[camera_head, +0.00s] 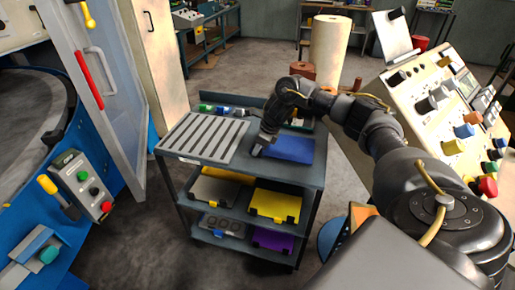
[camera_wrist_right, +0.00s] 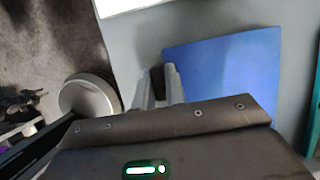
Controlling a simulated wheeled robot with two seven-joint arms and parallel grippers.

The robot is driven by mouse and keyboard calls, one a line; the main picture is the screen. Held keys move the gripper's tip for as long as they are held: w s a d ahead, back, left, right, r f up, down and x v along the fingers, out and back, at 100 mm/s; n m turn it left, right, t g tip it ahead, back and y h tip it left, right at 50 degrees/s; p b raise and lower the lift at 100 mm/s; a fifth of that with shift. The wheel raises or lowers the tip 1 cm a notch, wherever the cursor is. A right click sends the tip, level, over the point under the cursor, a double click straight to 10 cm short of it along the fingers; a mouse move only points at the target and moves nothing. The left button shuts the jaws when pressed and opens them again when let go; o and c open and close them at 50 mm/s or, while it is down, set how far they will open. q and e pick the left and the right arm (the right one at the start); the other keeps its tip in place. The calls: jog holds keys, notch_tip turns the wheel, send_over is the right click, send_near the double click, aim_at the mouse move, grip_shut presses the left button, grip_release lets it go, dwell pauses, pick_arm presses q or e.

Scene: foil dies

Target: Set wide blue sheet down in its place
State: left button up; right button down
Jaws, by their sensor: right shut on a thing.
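The wide blue sheet (camera_head: 288,149) lies flat on, or just above, the top of a grey cart, right of a slotted pale rack; I cannot tell if it touches the top. My right gripper (camera_head: 258,150) reaches down at its left edge. In the right wrist view the fingers (camera_wrist_right: 158,88) are close together around a small dark piece (camera_wrist_right: 157,84) at the edge of the blue sheet (camera_wrist_right: 228,80). The gripper is shut on the sheet at this edge. The gripper body hides the sheet's near part there. My left gripper is not in view.
The slotted rack (camera_head: 203,138) fills the left of the cart top (camera_head: 266,183). Small coloured items (camera_head: 222,110) line its back. Lower shelves hold yellow (camera_head: 275,205) and purple (camera_head: 272,240) pieces. A control console (camera_head: 445,110) stands right, a blue machine (camera_head: 60,215) with an open door left.

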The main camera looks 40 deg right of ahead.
jog(key=shift+f+b, duration=0.4)
jog(key=shift+f, duration=0.1)
jog(key=c, duration=1.4)
grip_release()
jog(key=shift+o, duration=0.2)
jog(key=v, duration=1.1)
jog(key=shift+f, duration=0.1)
